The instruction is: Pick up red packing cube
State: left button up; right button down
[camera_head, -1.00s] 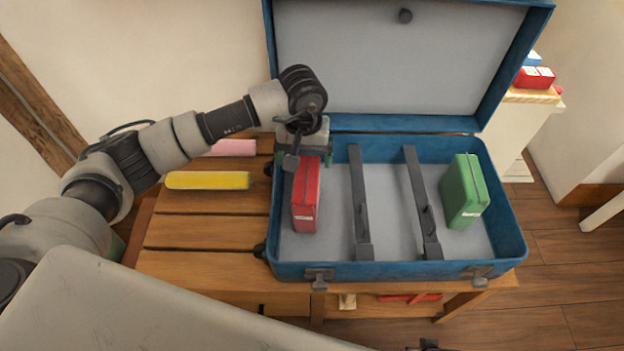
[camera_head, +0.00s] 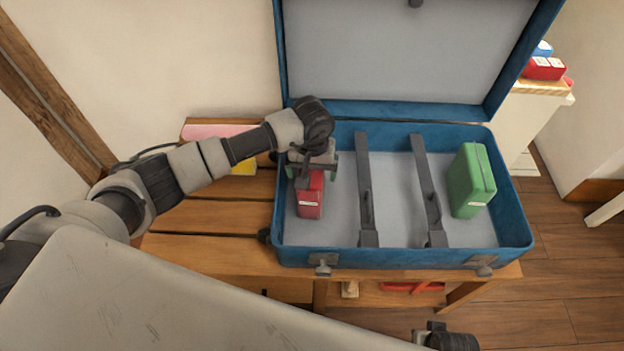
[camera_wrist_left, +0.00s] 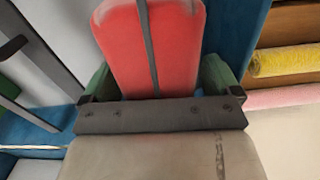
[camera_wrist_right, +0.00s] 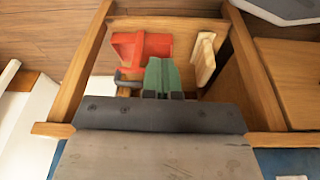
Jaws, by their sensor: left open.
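The red packing cube (camera_head: 310,198) stands in the left compartment of the open blue suitcase (camera_head: 400,257). My left gripper (camera_head: 312,172) is over its far part, open, with one green finger on either side. In the left wrist view the red cube (camera_wrist_left: 150,45), with a dark strip along it, lies between the two green fingers (camera_wrist_left: 160,80); I cannot tell whether they touch it. The gripper and wrist hide the cube's far end in the head view. My right gripper (camera_wrist_right: 162,78) shows its green fingers close together, with nothing between them.
Two dark dividers (camera_head: 366,195) cross the suitcase. A green packing cube (camera_head: 471,180) stands in the right compartment. Yellow (camera_head: 243,168) and pink (camera_head: 215,131) rolls lie left of the suitcase. Below the right gripper are a red object (camera_wrist_right: 140,48) and a wooden piece (camera_wrist_right: 203,58).

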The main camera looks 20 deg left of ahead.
pick_arm(q)
jog(key=c, duration=1.2)
